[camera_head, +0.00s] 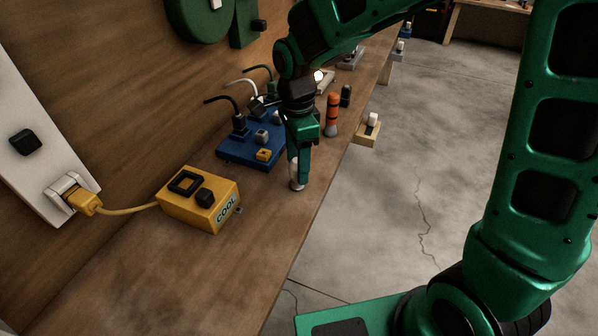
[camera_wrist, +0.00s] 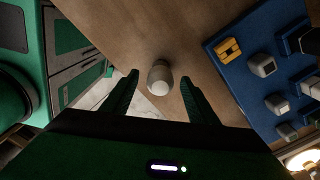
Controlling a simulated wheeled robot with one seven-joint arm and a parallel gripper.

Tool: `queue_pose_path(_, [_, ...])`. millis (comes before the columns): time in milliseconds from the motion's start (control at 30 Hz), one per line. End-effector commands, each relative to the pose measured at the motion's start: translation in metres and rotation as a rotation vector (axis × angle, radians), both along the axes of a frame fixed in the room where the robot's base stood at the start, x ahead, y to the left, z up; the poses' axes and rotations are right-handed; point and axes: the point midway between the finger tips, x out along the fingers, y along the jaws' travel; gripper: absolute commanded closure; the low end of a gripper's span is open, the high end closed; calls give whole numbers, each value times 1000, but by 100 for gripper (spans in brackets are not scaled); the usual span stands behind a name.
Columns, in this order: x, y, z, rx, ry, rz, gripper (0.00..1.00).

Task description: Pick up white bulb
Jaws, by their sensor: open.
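The white bulb (camera_head: 296,184) stands on the wooden bench in the head view, right at my gripper's lower end and partly hidden by a finger. In the wrist view the bulb (camera_wrist: 160,78) is pale and rounded, near the middle of the picture. My gripper (camera_head: 299,165) points down over it, with its fingers (camera_wrist: 158,88) apart, one on each side of the bulb. Gaps show between the bulb and both fingers in the wrist view. I cannot tell the exact height of the fingertips against the bulb.
A blue board (camera_head: 240,155) with plugs and cables lies behind my gripper; it also shows in the wrist view (camera_wrist: 232,75). A yellow box (camera_head: 200,200) marked COOL stands to the left. The bench's front edge is close by.

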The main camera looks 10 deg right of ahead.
Motion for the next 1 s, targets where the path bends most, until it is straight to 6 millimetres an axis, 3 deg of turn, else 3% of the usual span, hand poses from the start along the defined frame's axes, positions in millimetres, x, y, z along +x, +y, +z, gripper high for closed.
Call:
queue_pose_path(133, [0,0,-14,-1,0,0,46])
queue_pose_path(400, [0,0,-16,-1,0,0,46])
queue_pose_path(633, [0,0,-16,0,-1,0,100])
queue_pose_path(1000, [1,0,-6,2,-4,0,100])
